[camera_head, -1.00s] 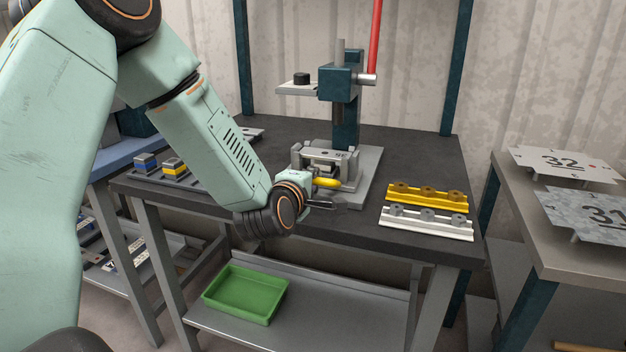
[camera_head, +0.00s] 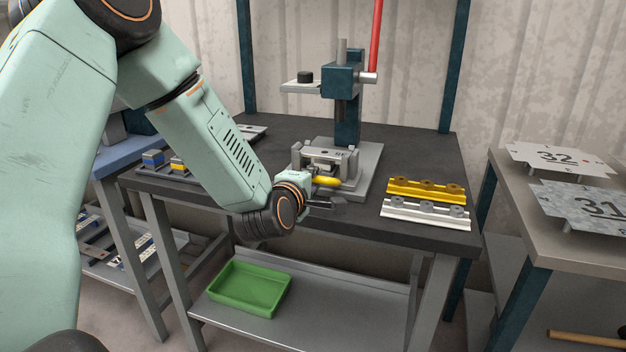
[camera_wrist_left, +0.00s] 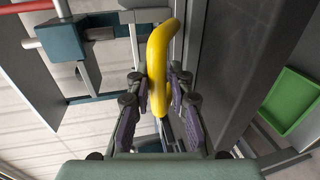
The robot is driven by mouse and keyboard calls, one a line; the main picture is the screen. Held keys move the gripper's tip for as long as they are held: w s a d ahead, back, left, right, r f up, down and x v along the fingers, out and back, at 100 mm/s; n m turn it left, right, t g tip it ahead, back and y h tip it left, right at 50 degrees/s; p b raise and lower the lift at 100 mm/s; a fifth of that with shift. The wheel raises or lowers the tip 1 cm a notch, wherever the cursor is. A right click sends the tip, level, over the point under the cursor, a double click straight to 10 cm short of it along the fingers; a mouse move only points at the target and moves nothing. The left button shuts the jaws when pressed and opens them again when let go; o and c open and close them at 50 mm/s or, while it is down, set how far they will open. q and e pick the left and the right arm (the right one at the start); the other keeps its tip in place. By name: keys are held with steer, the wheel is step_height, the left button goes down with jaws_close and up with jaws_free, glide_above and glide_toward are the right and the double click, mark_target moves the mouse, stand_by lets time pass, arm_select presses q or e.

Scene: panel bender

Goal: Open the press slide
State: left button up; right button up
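The press (camera_head: 345,90) stands on the dark workbench, with a red lever at its upper right. At its base is the grey slide fixture (camera_head: 328,157), with a curved yellow handle (camera_head: 327,182) at the front. My left gripper (camera_head: 335,202) is at the front of the handle. In the left wrist view, the yellow handle (camera_wrist_left: 158,65) runs between the two fingers of the left gripper (camera_wrist_left: 158,80). The fingers look apart, with small gaps to the handle on both sides. My right gripper is not in view.
A yellow rail part (camera_head: 425,190) and a white rail part (camera_head: 425,211) lie on the bench right of the press. A green tray (camera_head: 248,288) sits on the lower shelf. Plates marked 32 (camera_head: 562,160) and 31 (camera_head: 590,206) lie on the right table.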

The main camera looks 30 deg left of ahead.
arm_select(q)
steer(key=shift+o, duration=1.4)
steer(key=shift+s+r, duration=0.2)
steer(key=shift+s, duration=0.15)
steer(key=shift+o, duration=0.5)
steer(key=shift+w+f, duration=0.3)
steer(key=shift+w, duration=0.2)
steer(key=shift+s+r, duration=0.2)
steer(key=shift+s, duration=0.25)
steer(key=v, duration=0.6)
steer(key=shift+s, duration=0.3)
steer(key=shift+w+d, duration=0.1)
